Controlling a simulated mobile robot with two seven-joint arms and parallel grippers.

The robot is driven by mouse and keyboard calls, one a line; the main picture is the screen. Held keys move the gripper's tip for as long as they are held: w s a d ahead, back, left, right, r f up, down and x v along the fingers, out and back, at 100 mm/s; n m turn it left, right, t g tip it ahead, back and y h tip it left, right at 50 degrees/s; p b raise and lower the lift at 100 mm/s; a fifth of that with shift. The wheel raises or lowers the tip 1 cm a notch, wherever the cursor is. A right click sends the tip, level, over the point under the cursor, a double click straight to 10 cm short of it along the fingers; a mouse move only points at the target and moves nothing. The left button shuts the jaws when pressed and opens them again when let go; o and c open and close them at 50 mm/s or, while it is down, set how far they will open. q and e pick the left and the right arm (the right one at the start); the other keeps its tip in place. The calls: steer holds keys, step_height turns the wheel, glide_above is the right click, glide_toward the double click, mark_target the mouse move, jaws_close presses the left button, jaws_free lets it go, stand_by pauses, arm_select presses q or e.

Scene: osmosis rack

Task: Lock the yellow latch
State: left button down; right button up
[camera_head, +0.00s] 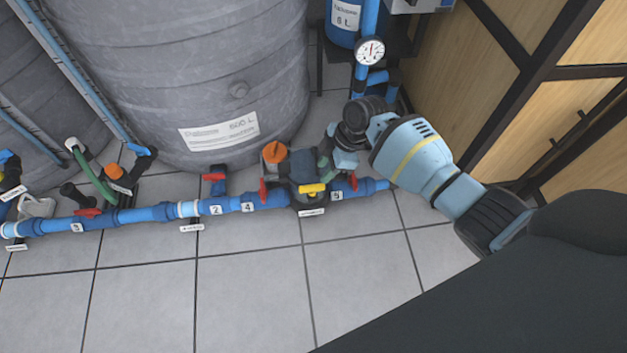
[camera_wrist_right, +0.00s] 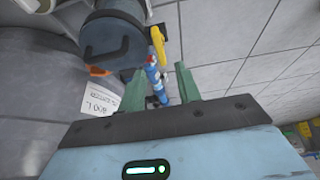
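The yellow latch (camera_head: 313,188) is a short bar on the front of a dark pump or filter unit (camera_head: 302,168), low on the blue pipe line near the floor. In the right wrist view the latch (camera_wrist_right: 158,46) stands out beside a dark round housing (camera_wrist_right: 113,42), beyond the fingertips. My right gripper (camera_head: 327,168) is just behind and to the right of the latch in the head view. Its two green fingers (camera_wrist_right: 161,82) are apart with nothing between them, and they do not appear to touch the latch. My left gripper is not in view.
Red valve handles (camera_head: 263,190) flank the unit on the blue pipe (camera_head: 150,214). A large grey tank (camera_head: 190,70) stands behind, and a gauge (camera_head: 370,51) and wooden cabinet (camera_head: 480,90) are at the right. The tiled floor (camera_head: 250,290) in front is clear.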

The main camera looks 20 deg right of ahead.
mark_target(312, 186)
steer(key=b+x, duration=0.4)
steer(key=x, duration=0.3)
steer(key=shift+a+f, duration=0.2)
steer(key=shift+f, duration=0.15)
jaws_close()
